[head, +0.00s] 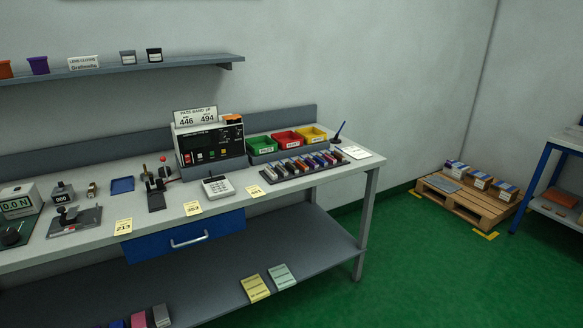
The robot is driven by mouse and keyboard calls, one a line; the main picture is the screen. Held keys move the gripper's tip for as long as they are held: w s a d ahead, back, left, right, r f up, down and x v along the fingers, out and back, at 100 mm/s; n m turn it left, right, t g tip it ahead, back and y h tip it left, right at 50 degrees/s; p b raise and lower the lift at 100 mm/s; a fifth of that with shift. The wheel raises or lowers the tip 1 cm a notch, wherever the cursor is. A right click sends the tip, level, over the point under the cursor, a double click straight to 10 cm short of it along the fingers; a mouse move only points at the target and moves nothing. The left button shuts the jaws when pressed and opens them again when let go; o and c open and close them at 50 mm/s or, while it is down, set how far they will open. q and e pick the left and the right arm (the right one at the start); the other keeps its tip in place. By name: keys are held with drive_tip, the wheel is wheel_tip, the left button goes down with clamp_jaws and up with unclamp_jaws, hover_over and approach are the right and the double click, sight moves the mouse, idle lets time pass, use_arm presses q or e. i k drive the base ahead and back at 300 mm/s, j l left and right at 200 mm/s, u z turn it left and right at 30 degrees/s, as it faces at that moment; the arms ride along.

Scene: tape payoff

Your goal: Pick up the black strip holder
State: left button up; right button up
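No object is clearly marked as the black strip holder. A long dark rack (270,178) lies on the bench's right part, with several small coloured pieces standing in a row in it. A small black box-like holder (154,55) stands at the right of the items on the wall shelf, beside a similar grey one (128,57). I cannot tell which of these is the strip holder. Neither of my grippers is in view.
The grey bench (345,168) carries a control box (210,146), a white keypad (217,187), green, red and yellow bins (312,134) and small tools. Wall shelf (190,62) hangs above. Green floor is clear right of the bench, before a wooden pallet (465,199).

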sight(292, 168)
drive_tip(key=i+z, duration=0.25)
drive_tip(key=i, duration=0.3)
drive_tip(key=i+z, duration=0.25)
drive_tip(key=i, duration=0.35)
drive_tip(key=i+j+z, duration=0.25)
drive_tip(key=i, duration=0.3)
